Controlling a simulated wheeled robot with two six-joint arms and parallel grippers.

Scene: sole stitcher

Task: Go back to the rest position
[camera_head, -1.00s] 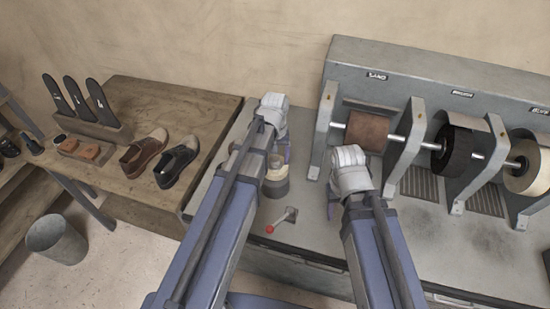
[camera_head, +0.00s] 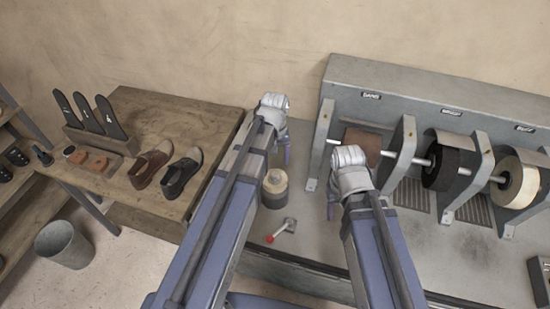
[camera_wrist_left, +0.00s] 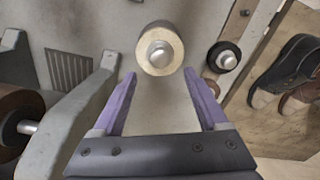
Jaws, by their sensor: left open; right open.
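My left gripper (camera_wrist_left: 160,110) is open and empty in the left wrist view, its two purple fingers spread apart. A cylindrical spool with a metal knob (camera_wrist_left: 160,52) stands on the grey bench just beyond the fingertips, not between them. In the head view this spool (camera_head: 274,188) stands between my two arms. My left gripper (camera_head: 284,150) is mostly hidden behind its wrist there. My right gripper (camera_head: 333,204) is open over the bench, near the machine's front, and its fingers are only partly seen.
The grinding machine (camera_head: 480,105) with its wheels stands at the right. A red-tipped lever (camera_head: 283,230) sits on the bench. The wooden table (camera_head: 205,128) holds a pair of shoes (camera_head: 168,168) and several black insoles. A bucket (camera_head: 64,244) stands on the floor.

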